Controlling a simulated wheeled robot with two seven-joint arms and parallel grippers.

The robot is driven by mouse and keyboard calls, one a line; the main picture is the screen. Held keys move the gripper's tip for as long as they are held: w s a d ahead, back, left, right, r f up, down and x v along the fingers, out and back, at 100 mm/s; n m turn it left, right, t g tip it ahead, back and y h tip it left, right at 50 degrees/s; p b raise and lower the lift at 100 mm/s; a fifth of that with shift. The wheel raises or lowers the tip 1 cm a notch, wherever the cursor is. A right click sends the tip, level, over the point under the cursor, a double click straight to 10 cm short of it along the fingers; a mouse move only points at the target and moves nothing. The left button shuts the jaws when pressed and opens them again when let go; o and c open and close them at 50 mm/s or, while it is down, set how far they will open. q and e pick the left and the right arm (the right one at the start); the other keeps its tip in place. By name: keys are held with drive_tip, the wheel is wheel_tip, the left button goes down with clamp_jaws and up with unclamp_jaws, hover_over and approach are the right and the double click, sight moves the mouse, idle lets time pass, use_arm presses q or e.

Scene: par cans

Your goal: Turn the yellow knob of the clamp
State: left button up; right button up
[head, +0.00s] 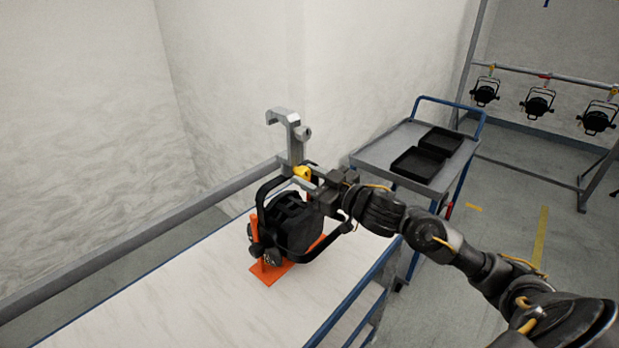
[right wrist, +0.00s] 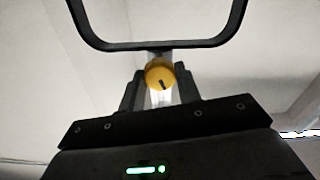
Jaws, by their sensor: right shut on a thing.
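The silver hook clamp (head: 289,135) stands upright on top of the black par can (head: 292,222), joined to its yoke. The yellow knob (head: 302,172) sits low on the clamp, on its right side. In the right wrist view the yellow knob (right wrist: 160,75) is round with a dark slot and lies between the fingertips. My right gripper (head: 314,178) comes in from the right and is shut on the knob; it also shows in the right wrist view (right wrist: 160,88). My left gripper is in neither view.
The can rests in an orange stand (head: 268,272) on a white-topped table (head: 190,290). A grey rail (head: 150,240) runs along the back. A grey cart (head: 378,152) with two black trays is right of the table. Several par cans hang from a far rack (head: 550,77).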

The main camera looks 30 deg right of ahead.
drive_tip(key=n+b, duration=0.1)
drive_tip(key=n, duration=0.3)
drive_tip(key=shift+f+n, duration=0.1)
drive_tip(key=shift+n, duration=0.2)
drive_tip(key=n+b, duration=0.2)
drive_tip(key=n, duration=0.2)
drive_tip(key=shift+n, duration=0.3)
drive_tip(key=n+b, duration=0.3)
drive_tip(key=n, duration=0.2)
drive_tip(key=shift+b, duration=0.35)
drive_tip(key=n+b, duration=0.2)
drive_tip(key=n, duration=0.3)
drive_tip(key=shift+b, duration=0.4)
drive_tip(key=o, duration=1)
